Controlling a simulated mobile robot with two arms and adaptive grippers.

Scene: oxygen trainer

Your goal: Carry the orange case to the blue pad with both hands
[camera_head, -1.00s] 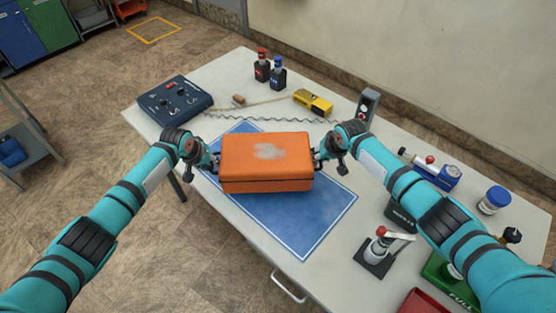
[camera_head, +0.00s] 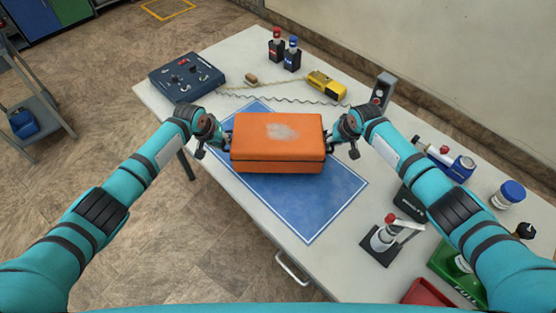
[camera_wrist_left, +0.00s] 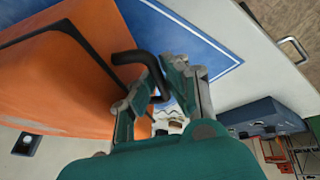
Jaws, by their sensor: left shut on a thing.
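The orange case (camera_head: 278,143), with a pale worn patch on its lid, is level over the upper part of the blue pad (camera_head: 310,205). Whether it touches the pad or hangs just above it I cannot tell. My left gripper (camera_head: 226,134) is at the case's left end. In the left wrist view its fingers (camera_wrist_left: 160,90) are shut on the black handle (camera_wrist_left: 140,60) of the case (camera_wrist_left: 60,75). My right gripper (camera_head: 332,143) is at the case's right end; its fingertips are mostly hidden there.
A blue control box (camera_head: 187,77), red-capped and blue-capped bottles (camera_head: 284,50) and a yellow device (camera_head: 326,88) stand behind on the white table (camera_head: 235,60). A lever stand (camera_head: 386,240), a green tray (camera_head: 445,262) and a blue-lidded jar (camera_head: 508,194) are at the right.

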